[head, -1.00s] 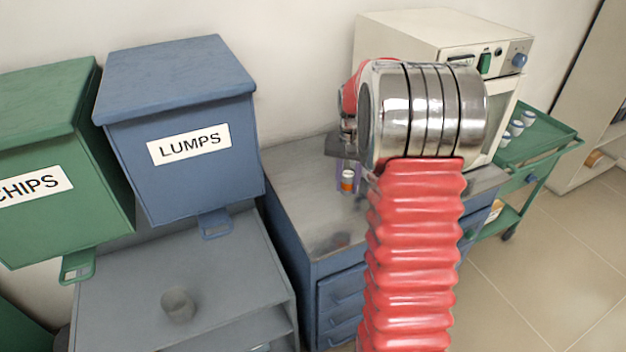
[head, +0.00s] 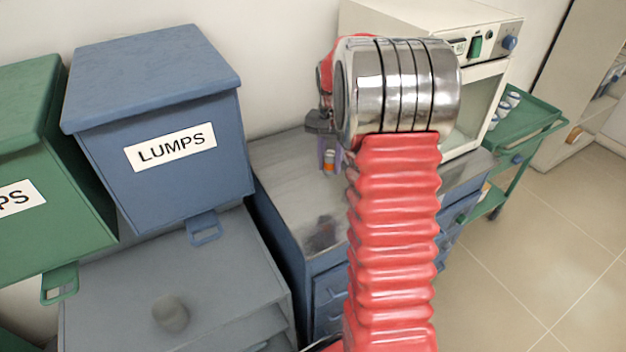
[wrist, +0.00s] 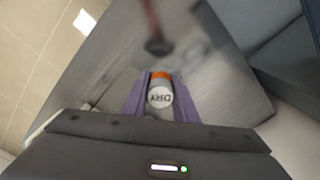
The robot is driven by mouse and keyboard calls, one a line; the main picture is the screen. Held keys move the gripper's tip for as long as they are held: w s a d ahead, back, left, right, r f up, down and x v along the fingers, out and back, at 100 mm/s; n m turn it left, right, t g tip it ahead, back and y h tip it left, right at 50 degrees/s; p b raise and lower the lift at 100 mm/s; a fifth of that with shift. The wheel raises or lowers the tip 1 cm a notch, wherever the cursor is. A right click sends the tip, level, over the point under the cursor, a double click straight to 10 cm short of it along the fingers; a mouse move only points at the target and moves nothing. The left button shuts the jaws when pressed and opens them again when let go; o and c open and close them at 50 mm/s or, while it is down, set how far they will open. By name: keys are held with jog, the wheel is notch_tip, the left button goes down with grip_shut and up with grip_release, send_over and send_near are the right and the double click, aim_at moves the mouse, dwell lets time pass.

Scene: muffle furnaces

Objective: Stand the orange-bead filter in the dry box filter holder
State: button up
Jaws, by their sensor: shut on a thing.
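In the head view the filter (head: 328,161) shows as a small orange and white piece below my gripper (head: 328,150), in front of the grey bench top. My wrist hides part of the gripper there. I cannot pick out the dry box or its filter holder in either view.
A grey-topped blue bench with drawers (head: 283,165) carries a cream furnace (head: 400,18). A dark smudge (head: 322,234) marks the bench top. A blue LUMPS bin (head: 155,120), a green bin (head: 40,180) and a grey cabinet (head: 230,255) stand left. A green trolley (head: 540,120) is right.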

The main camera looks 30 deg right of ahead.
send_over(328, 197)
jog(key=shift+f, duration=3.15)
jog(key=shift+f, duration=1.85)
jog(key=shift+f, duration=0.1)
jog(key=o, duration=1.1)
